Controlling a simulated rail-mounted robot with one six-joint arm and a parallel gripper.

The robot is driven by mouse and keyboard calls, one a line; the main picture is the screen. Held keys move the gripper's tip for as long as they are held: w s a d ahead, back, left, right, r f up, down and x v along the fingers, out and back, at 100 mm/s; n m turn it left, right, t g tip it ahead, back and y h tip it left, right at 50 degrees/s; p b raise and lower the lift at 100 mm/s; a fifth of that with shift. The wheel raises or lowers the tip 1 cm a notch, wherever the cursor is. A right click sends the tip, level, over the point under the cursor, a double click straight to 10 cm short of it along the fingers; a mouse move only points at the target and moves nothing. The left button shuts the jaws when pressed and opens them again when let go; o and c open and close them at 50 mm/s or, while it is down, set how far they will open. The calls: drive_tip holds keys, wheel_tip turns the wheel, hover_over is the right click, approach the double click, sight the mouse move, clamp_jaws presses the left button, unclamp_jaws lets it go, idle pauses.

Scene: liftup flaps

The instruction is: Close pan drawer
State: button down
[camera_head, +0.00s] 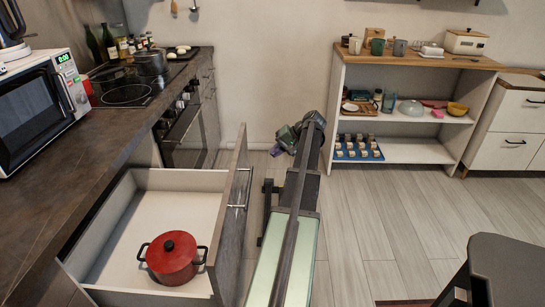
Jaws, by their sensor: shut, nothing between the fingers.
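The pan drawer (143,178) is pulled well out from the dark counter on the left. Its tall grey front panel (231,215) faces right and carries a metal bar handle (240,188). A red lidded pot (172,257) with black handles stands on the drawer floor near the front panel. My gripper (276,150) is small in view at the end of my arm, right of the drawer front's far end. It is shut and empty, and looks apart from the handle. Its fingertips are hard to make out.
A microwave (40,106) stands on the counter (95,150). An oven (184,128) lies beyond the drawer, under a hob with a pot. An open shelf (402,105) stands at the back right. A dark chair (500,268) is at lower right. The wooden floor (385,225) between is clear.

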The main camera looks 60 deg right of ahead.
drive_tip(key=w+a+f+b, duration=0.3)
drive_tip(key=w+f, duration=0.1)
drive_tip(key=w, duration=0.4)
drive_tip(key=shift+a+f, duration=0.25)
drive_tip(key=shift+a, duration=0.1)
drive_tip(key=shift+w, duration=0.15)
